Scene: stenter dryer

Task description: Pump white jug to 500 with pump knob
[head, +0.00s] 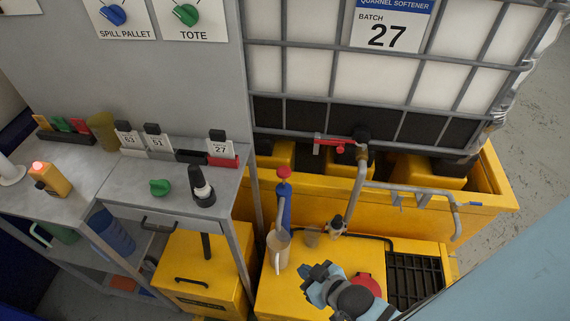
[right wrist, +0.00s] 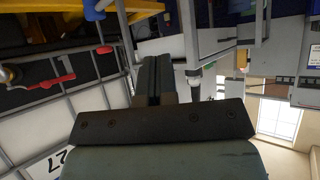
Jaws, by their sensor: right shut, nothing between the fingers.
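The white jug (head: 279,246), with its handle toward the front, stands on the yellow deck just in front of a slim blue hand pump (head: 285,205). The red pump knob (head: 284,172) tops the pump. The level inside the jug cannot be read. My right gripper (head: 318,272) is in front and to the right of the jug, apart from jug and pump. Its fingers (right wrist: 158,76) are together with nothing between them in the right wrist view. My left gripper is not in view.
A caged tote (head: 345,82) labelled batch 27 stands in a yellow bund (head: 490,203), with a red valve handle (head: 335,142) and grey pipe (head: 358,190). A small tap (head: 337,226) stands right of the jug. A grey bench (head: 140,190) is left; a grating (head: 415,278) is right.

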